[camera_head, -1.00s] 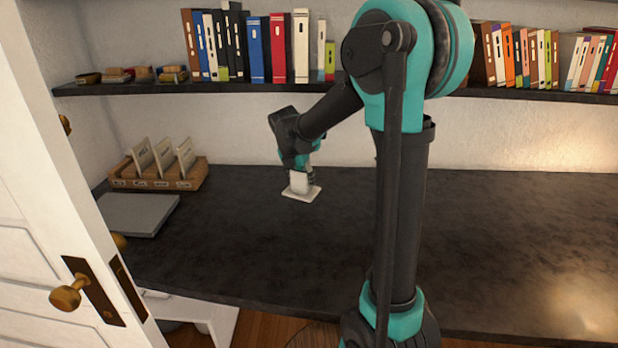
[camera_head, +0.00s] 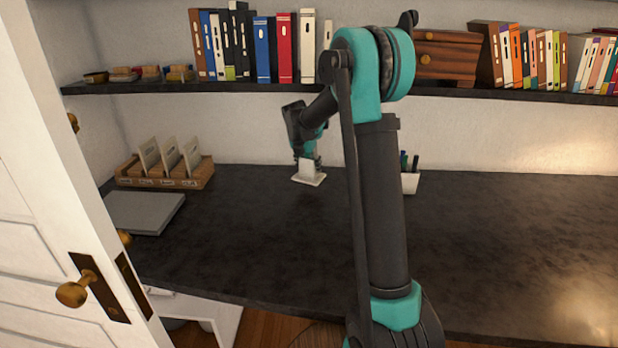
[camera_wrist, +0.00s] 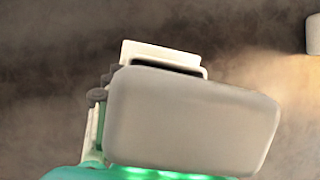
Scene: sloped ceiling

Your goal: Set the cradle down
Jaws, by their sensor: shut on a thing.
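The cradle (camera_head: 309,175) is a small white piece with an upright back and a flat base. It is at or just above the dark desk top (camera_head: 270,225); I cannot tell whether its base touches. My gripper (camera_head: 306,160) is shut on it from above. In the wrist view the pale, rounded face of the cradle (camera_wrist: 190,125) fills the middle and hides most of the fingers. A dark slot and a white edge show behind it.
A wooden rack with upright cards (camera_head: 165,172) and a grey flat slab (camera_head: 145,212) lie at left. A white pen cup (camera_head: 410,183) stands right of my gripper, partly behind my arm. A shelf (camera_head: 250,87) with books runs above. A white door (camera_head: 60,200) stands at near left.

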